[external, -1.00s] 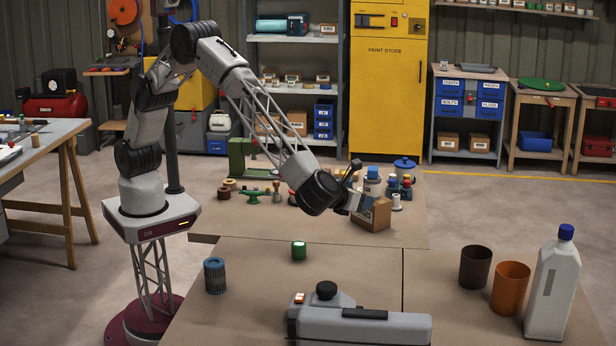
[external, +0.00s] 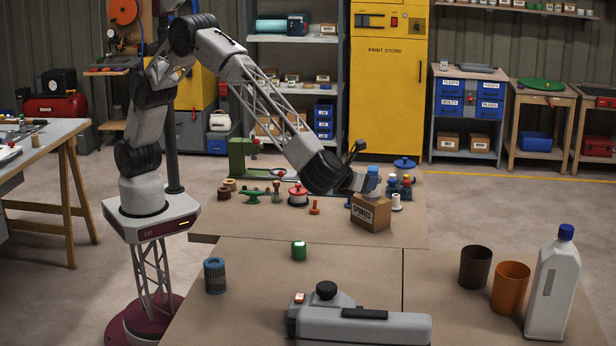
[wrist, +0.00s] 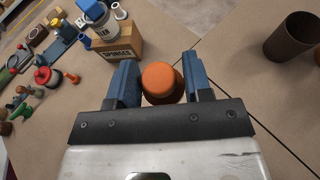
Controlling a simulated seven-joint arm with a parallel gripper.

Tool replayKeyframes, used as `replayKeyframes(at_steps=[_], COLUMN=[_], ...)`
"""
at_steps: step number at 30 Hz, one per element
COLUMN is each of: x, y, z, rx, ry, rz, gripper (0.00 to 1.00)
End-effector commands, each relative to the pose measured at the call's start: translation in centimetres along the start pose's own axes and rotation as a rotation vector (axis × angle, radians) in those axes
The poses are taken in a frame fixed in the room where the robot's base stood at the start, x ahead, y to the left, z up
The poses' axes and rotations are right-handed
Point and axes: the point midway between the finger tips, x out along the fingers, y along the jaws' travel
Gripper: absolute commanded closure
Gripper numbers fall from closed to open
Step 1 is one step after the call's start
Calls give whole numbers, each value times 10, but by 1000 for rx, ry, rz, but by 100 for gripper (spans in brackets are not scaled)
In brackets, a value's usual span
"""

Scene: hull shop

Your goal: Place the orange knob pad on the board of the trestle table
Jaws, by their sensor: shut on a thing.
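The orange knob pad (wrist: 161,78) is between the blue fingers of my gripper (wrist: 160,88) in the wrist view, with its round orange top facing the camera. My gripper is shut on it. In the external view my gripper (external: 370,186) is in the air near the box marked sponges, and the knob pad cannot be made out there. A table with wooden trestle legs and a pale grey board (external: 48,138) stands at the left edge of the external view, well away from my gripper. Small items lie on its board.
The sponges box (external: 371,213) stands on the brown table behind, among spools and small parts.

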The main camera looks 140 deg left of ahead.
Motion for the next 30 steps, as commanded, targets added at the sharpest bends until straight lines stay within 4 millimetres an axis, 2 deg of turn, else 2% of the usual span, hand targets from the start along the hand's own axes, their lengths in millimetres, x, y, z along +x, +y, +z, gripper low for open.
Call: replayKeyframes(at_steps=[5,14,23,30], x=[40,124,205,267], y=[13,48,94,136], z=[16,51,86,112], rx=[-9,-28,-47,-61], ry=[-2,-5,-8,-9], rz=[19,58,97,130], gripper=[77,77,77,77])
